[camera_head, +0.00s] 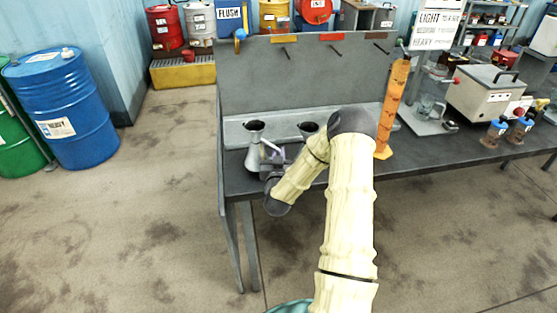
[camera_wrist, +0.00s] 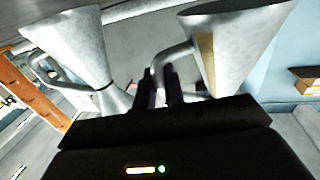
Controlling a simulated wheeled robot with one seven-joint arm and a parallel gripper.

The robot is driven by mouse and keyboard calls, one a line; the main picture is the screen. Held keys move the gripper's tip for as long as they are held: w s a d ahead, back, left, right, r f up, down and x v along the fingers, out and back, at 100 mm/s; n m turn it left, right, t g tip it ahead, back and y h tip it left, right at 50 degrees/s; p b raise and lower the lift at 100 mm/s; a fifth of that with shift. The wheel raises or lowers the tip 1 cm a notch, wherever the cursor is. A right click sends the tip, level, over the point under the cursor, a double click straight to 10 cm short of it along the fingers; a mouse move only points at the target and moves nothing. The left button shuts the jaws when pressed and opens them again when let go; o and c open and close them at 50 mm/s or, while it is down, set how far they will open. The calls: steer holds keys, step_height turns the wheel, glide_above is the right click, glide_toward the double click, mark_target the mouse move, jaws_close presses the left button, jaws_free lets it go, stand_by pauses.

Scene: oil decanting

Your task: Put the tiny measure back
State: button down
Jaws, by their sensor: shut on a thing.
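A grey metal measure with a flared mouth (camera_head: 254,137) is at the left end of the bench. My gripper (camera_head: 272,158) is beside it on its right, and part of it is hidden by my arm. In the wrist view, my gripper (camera_wrist: 160,88) is shut on the bent handle of this measure (camera_wrist: 232,40). I cannot tell whether its base touches the bench. A second flared measure (camera_head: 308,128) stands to its right, partly hidden behind my arm. It also shows at the left of the wrist view (camera_wrist: 78,42), apart from my fingers.
The dark bench (camera_head: 236,184) has a raised grey ledge (camera_head: 236,130) and an upright back panel (camera_head: 245,75) with coloured tags. An orange upright (camera_head: 394,105) stands right of my arm. Further right are a glass jug (camera_head: 430,106) and a pale box (camera_head: 490,92).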

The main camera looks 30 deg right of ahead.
steer(key=shift+f, duration=1.3)
steer(key=shift+f, duration=0.2)
steer(key=c, duration=1.5)
jaws_free()
steer(key=shift+r, duration=0.15)
steer(key=b+v, duration=0.2)
steer(key=v, duration=1)
